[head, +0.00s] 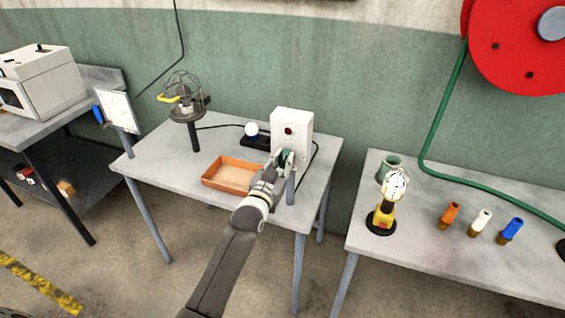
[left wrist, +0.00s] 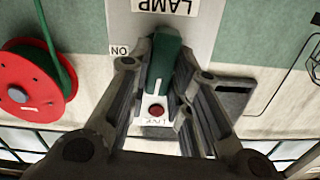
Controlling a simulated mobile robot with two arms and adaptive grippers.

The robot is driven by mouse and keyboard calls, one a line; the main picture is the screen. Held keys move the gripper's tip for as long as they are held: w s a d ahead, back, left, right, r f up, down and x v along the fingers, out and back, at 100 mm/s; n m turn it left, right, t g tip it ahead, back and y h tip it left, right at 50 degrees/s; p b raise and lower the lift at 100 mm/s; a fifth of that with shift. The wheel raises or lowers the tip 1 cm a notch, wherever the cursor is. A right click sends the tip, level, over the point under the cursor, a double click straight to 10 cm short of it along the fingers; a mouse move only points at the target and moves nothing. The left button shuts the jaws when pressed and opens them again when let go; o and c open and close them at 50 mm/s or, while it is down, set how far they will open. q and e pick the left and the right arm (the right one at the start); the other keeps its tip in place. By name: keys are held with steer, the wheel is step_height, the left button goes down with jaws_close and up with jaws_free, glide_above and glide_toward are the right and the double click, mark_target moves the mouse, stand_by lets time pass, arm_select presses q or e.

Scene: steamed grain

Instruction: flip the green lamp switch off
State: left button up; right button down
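The white switch box (head: 303,124) stands at the back right of the middle table, with a red round light on its front. Its green switch (head: 287,156) is low on the front, partly hidden by my left gripper (head: 280,163). In the left wrist view the green switch (left wrist: 165,62) has a white line and sits between the two fingertips of the left gripper (left wrist: 165,60), which close in on both its sides. The panel looks upside down there, with a LAMP label and an ON label (left wrist: 120,50) beside the switch. My right gripper is not in view.
An orange tray (head: 208,181) lies left of my gripper. A red reel (head: 505,50) hangs on the wall.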

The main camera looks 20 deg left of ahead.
arm_select(q)
steer(key=shift+n+p, duration=0.4)
steer(key=shift+n, duration=0.5)
jaws_close()
steer(key=o, duration=0.8)
jaws_free()
steer(key=shift+o, duration=0.2)
steer(key=s, duration=1.2)
